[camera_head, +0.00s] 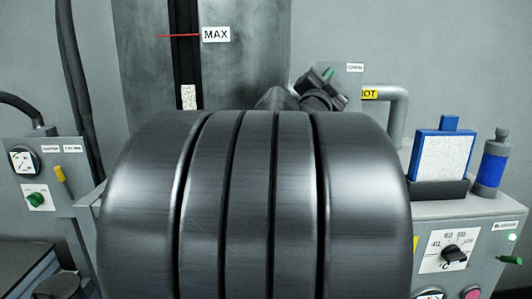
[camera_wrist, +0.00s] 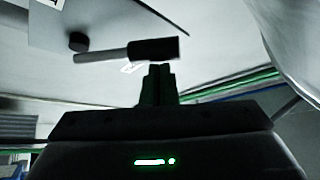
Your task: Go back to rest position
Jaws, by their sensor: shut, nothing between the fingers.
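My gripper (camera_wrist: 158,70) shows in the wrist view with its two dark fingers together and nothing between them. Beyond the fingertips is a lever with a grey rod and a black grip (camera_wrist: 155,49). I cannot tell whether the fingertips touch the grip or only line up with it. In the head view, a dark jointed part with a small green light, which looks like my wrist, shows behind a large grooved grey form. The fingertips cannot be made out there.
A pipe with a yellow HOT label (camera_head: 370,94) is right of centre. At right, a blue-framed white block (camera_head: 441,156) and a blue-grey bottle (camera_head: 490,162) stand above a dial panel (camera_head: 450,250). A gauge panel (camera_head: 45,175) is left.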

